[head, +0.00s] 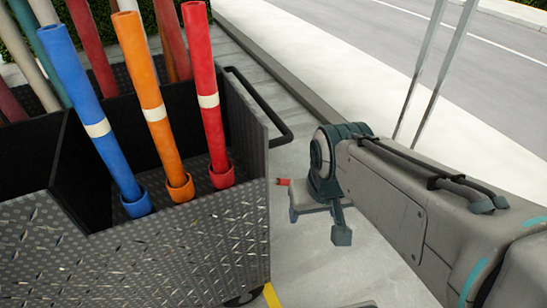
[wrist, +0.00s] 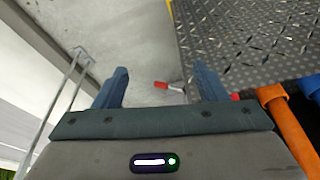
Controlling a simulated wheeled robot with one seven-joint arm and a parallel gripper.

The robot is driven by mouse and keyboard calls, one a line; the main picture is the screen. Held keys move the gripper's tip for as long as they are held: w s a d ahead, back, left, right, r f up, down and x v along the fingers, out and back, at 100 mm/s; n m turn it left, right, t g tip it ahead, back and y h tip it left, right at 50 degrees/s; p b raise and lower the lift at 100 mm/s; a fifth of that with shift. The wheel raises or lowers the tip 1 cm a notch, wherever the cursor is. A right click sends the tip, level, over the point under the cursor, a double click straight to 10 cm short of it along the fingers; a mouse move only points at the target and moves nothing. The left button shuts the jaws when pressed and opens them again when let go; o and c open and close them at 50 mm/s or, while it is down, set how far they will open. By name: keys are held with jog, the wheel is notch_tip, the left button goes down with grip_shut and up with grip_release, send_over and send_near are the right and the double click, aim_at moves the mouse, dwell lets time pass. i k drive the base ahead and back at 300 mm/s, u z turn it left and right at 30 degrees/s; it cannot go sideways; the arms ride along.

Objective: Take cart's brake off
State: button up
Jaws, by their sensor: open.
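The cart (head: 160,250) has grey diamond-plate walls and fills the left of the head view. In the wrist view its side (wrist: 245,45) is at the upper right. A small red piece (head: 284,182), possibly the brake lever, shows beside my gripper (head: 318,222). In the wrist view this red piece (wrist: 168,86) has a pale end towards the cart and lies between the fingers of my open gripper (wrist: 160,72). I see no contact with it. Its mounting is hard to make out.
Blue (head: 85,115), orange (head: 150,100) and red (head: 207,95) tubes stand tilted in the cart. A black handle (head: 262,105) juts from its right side. A yellow strip (head: 271,296) is low by the cart. Two thin metal poles (head: 430,65) stand behind my arm.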

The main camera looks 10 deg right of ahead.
aim_at(279, 181)
jog(key=z, duration=0.5)
jog(key=k, duration=0.6)
jog(key=z, duration=0.55)
jog(key=i, duration=1.2)
jog(key=u, duration=1)
